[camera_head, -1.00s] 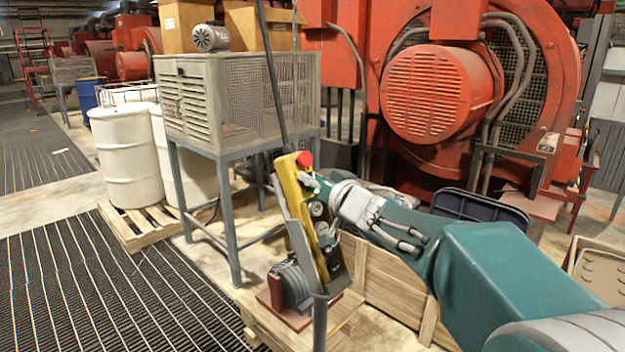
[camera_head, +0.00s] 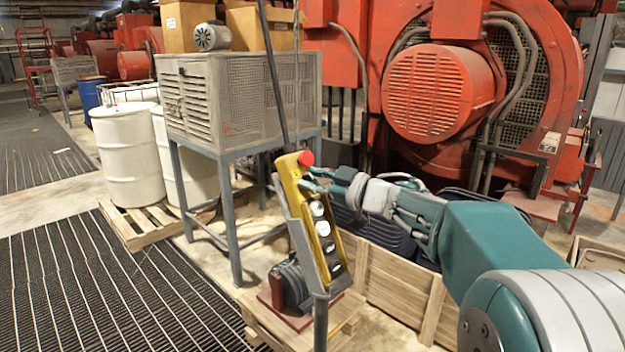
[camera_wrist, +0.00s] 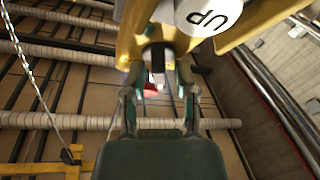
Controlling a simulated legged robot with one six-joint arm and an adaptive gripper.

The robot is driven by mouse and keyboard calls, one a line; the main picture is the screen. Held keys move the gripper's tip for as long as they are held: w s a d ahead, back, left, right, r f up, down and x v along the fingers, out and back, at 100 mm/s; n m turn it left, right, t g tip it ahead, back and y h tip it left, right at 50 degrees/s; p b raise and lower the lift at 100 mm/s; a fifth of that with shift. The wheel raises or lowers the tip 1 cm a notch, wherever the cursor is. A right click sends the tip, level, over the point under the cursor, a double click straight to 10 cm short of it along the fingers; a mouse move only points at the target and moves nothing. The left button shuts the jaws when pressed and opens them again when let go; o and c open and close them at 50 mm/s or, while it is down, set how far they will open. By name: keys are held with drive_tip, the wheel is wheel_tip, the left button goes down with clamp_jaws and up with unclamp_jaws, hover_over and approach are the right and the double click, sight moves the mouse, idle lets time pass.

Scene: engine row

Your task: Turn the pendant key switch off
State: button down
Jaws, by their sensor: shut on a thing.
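The yellow pendant (camera_head: 297,205) hangs tilted in the middle of the head view, with a red button (camera_head: 305,158) at its top and a column of round white and dark buttons down its face. My gripper (camera_head: 310,180) is at the upper right part of the pendant, just below the red button. In the wrist view, the yellow pendant (camera_wrist: 137,35) and a white button marked UP (camera_wrist: 208,14) are close ahead. My gripper (camera_wrist: 157,88) is shut on a small part there, most likely the key, which is mostly hidden between the fingers.
A wooden crate (camera_head: 395,290) with dark coiled material stands below my arm. A grey post (camera_head: 320,325) rises in front of the pendant. A mesh cabinet (camera_head: 240,100) is behind left, and a red machine (camera_head: 440,90) behind right.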

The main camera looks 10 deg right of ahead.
drive_tip(key=shift+n+g, duration=0.3)
drive_tip(key=shift+n, duration=0.3)
drive_tip(key=c, duration=0.7)
unclamp_jaws()
drive_tip(key=v, duration=1.2)
drive_tip(key=shift+w+f, duration=0.1)
drive_tip(key=shift+f, duration=0.1)
